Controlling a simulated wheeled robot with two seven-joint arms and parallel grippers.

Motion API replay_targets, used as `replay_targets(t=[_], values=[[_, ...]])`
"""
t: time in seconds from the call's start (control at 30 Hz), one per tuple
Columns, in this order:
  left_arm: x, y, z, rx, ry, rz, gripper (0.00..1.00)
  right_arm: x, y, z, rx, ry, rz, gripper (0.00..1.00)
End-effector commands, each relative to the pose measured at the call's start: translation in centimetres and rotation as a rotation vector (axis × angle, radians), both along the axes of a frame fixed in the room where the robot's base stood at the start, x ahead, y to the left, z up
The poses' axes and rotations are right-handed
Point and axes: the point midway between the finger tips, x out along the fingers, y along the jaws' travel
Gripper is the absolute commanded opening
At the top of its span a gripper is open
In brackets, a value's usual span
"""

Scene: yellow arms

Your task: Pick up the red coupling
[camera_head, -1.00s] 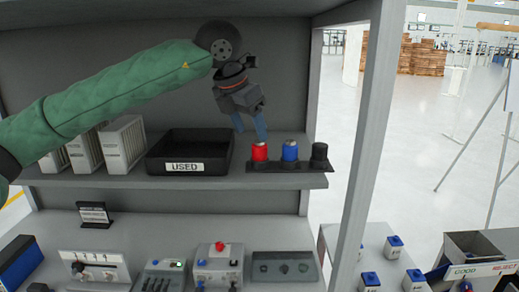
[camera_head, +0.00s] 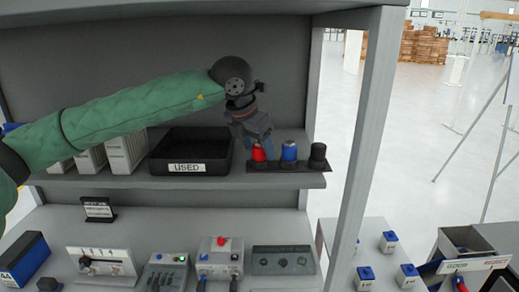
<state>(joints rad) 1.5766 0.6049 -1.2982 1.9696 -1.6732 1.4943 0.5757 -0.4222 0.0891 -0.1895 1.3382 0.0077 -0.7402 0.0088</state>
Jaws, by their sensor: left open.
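The red coupling (camera_head: 258,154) stands upright on a dark holder strip (camera_head: 289,166) on the upper shelf, in the head view. A blue coupling (camera_head: 289,152) and a black one (camera_head: 318,152) stand to its right on the same strip. The gripper hides the coupling's top. I cannot tell whether the fingers touch it.
A black tray marked USED (camera_head: 187,167) sits left of the couplings, with pale upright units (camera_head: 126,150) beyond it. A grey shelf post (camera_head: 362,140) stands to the right. Control boxes (camera_head: 219,258) stand on the lower level.

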Motion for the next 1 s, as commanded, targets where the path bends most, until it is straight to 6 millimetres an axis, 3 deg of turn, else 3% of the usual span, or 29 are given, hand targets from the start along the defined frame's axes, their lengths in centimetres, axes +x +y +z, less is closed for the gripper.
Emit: replay_targets(t=[0.27,0.53,0.93,1.0], values=[[0.04,-0.06,-0.23,0.000,0.000,0.000,0.61,-0.08,-0.09,-0.25,-0.001,-0.001,0.001,0.42],[0.04,-0.06,-0.20,0.000,0.000,0.000,0.12,-0.15,-0.12,-0.25,-0.001,0.001,0.000,0.42],[0.08,-0.07,0.09,-0.001,-0.001,0.000,0.12,-0.22,-0.21,-0.45,-0.002,0.007,0.000,0.42],[0.10,-0.09,0.39,-0.001,-0.003,0.000,0.12,0.37,0.23,0.41,0.002,0.006,-0.001,0.42]])
